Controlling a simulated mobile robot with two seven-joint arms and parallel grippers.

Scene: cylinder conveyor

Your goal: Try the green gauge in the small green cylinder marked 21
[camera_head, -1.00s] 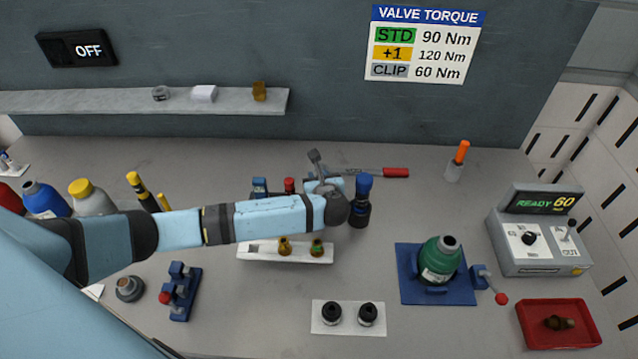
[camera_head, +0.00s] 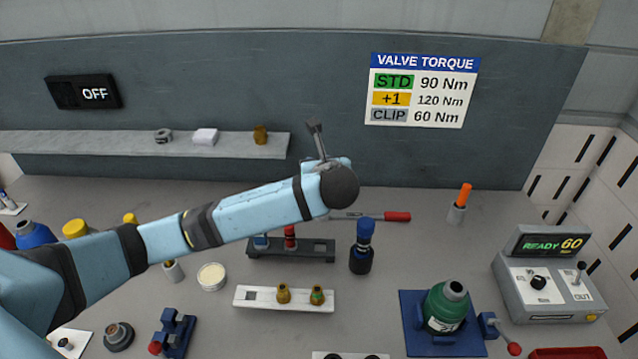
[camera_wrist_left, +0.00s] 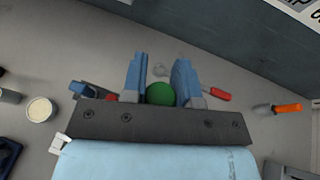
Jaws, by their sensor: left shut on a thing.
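My left gripper (camera_wrist_left: 160,72) is shut on the green gauge (camera_wrist_left: 160,93), which shows as a round green end between the blue fingers in the left wrist view. In the head view the wrist hides the fingers and the gauge, above the far part of the bench. My right gripper is not in view.
A black and blue tool (camera_head: 362,245) stands between rack and cradle. A red-handled tool (camera_head: 396,216) lies behind. An orange-handled tool (camera_head: 464,194) stands in a cup. A control box (camera_head: 540,285) is at right.

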